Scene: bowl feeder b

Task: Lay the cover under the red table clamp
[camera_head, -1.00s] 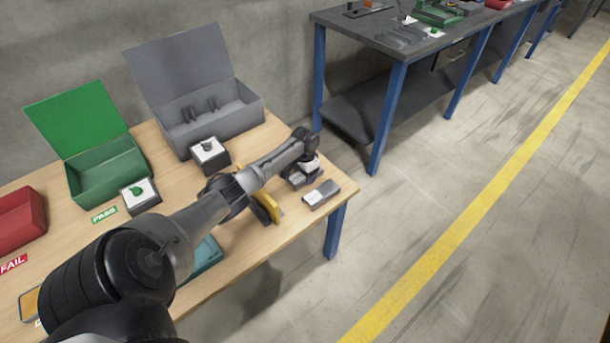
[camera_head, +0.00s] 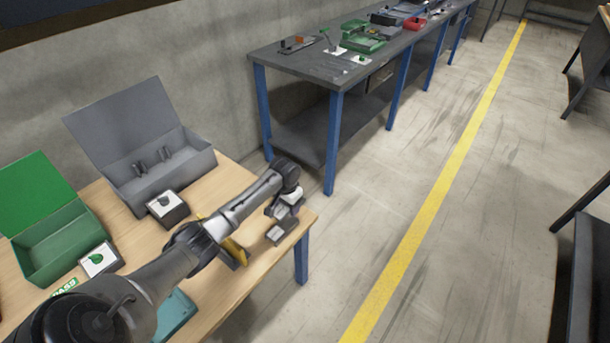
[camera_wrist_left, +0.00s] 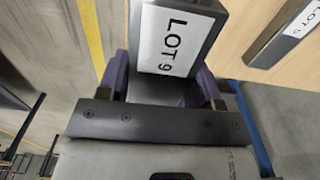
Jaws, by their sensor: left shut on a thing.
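My left gripper (camera_head: 284,207) is over the right end of the wooden table. In the left wrist view its two purple fingers are shut on a grey block labelled LOT 9 (camera_wrist_left: 176,42), with one finger on each side. I cannot tell whether this block is the cover. A second grey piece with a LOT 9 label (camera_wrist_left: 300,20) lies on the table; it also shows in the head view (camera_head: 281,231) just below the gripper. A small red thing (camera_head: 415,23) is on the far dark bench, too small to tell whether it is the red clamp. My right gripper is not in view.
The wooden table (camera_head: 237,180) carries an open grey box (camera_head: 183,172), an open green box (camera_head: 60,243), a small dark stand (camera_head: 168,209) and a teal item (camera_head: 176,316). The dark bench (camera_head: 290,65) holds a green fixture (camera_head: 362,42). Floor between is clear.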

